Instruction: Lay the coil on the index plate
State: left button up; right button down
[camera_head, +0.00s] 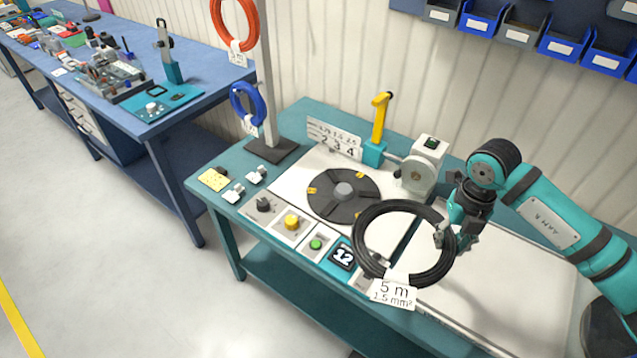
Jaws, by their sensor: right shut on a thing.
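A black cable coil (362,260) with a white tag (394,291) reading "5 m 1.5 mm²" hangs in the air above the front right of the machine top. My right gripper (446,238) is shut on the coil at its right side. The index plate (329,203), a dark grey disc with yellow marks and a light hub (343,191), lies flat on the white machine top, left of and behind the coil. The plate is bare. The coil hides part of the panel and machine top below it. My left gripper is not in view.
A yellow-handled lever (380,118) and a grey motor-like unit (427,160) stand behind the plate. A post (267,95) at left carries an orange coil (235,22) and a blue coil (247,103). Knobs, buttons and a "12" display (343,255) line the front edge.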

notch_tip(320, 180, up, 2)
jog(key=shift+w+a+r+p, duration=0.1)
jog(key=shift+r+p, duration=0.05)
jog(key=shift+p, duration=0.45)
jog(key=r, duration=0.1)
jog(key=d+r, duration=0.1)
jog(key=shift+s+d+r+p, duration=0.15)
jog(key=shift+s+r+p, duration=0.15)
jog(key=shift+r+p, duration=0.1)
jog(key=r, duration=0.2)
jog(key=a+r, duration=0.1)
jog(key=shift+w+r, duration=0.2)
jog(key=shift+r, duration=0.15)
jog(key=shift+d+r, duration=0.1)
jog(key=shift+r, duration=0.25)
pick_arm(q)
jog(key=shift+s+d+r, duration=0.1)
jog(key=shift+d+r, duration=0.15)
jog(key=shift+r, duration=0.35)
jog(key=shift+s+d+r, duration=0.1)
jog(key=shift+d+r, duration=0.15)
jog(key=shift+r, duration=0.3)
pick_arm(e)
jog(key=shift+s+d+r, duration=0.15)
jog(key=shift+r, duration=0.15)
